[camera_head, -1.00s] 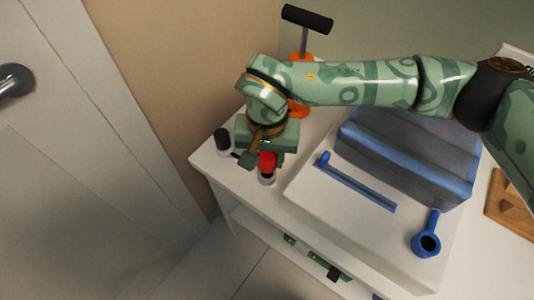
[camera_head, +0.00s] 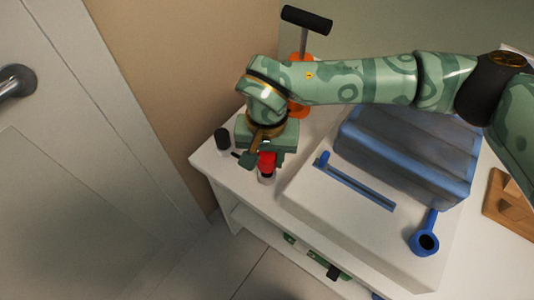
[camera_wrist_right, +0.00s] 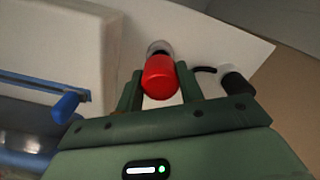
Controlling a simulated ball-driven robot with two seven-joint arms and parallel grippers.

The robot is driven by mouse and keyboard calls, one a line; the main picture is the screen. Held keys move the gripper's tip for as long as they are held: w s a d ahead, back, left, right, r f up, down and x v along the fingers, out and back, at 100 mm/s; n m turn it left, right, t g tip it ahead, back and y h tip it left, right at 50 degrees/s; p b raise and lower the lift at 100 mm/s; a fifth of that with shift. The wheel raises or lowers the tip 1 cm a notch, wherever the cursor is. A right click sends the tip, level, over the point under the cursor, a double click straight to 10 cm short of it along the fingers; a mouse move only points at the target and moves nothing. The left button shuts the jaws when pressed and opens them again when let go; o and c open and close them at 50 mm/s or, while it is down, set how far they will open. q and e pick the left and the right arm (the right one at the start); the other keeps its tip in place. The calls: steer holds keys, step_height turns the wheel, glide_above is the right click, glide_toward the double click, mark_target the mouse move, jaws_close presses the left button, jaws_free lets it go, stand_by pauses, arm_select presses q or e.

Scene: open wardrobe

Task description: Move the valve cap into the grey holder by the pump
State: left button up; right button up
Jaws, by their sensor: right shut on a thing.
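A red cap (camera_head: 267,160), which I take to be the valve cap, is between the fingers of my right gripper (camera_head: 264,160) near the left end of the white cabinet top. The red cap is large in the right wrist view (camera_wrist_right: 160,77), with a green finger on each side. Just beyond it are a dark band and a pale grey round piece (camera_wrist_right: 159,47); I cannot tell whether the cap touches it. The orange pump (camera_head: 300,105) with a black T-handle (camera_head: 307,19) stands behind my right arm, partly hidden. My left gripper is not in view.
A black-topped pale cylinder (camera_head: 222,139) stands left of my right gripper. To the right are a raised white block (camera_head: 340,222), a blue rail (camera_head: 357,187), a blue ring-ended piece (camera_head: 425,241) and a blue-grey box (camera_head: 405,155). A wooden piece (camera_head: 510,200) lies at far right.

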mark_target(267, 155)
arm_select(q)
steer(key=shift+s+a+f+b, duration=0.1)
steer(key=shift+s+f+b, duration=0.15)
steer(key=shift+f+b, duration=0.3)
arm_select(e)
steer(key=shift+f, duration=1.5)
steer(key=o, duration=1.1)
steer(key=shift+o, duration=0.2)
arm_select(q)
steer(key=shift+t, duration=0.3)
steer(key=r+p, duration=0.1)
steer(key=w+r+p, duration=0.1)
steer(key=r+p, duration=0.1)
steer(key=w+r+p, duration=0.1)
steer(key=p, duration=0.1)
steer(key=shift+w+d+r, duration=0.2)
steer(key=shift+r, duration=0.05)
arm_select(e)
step_height(267, 155, up, 16)
steer(key=shift+r, duration=0.15)
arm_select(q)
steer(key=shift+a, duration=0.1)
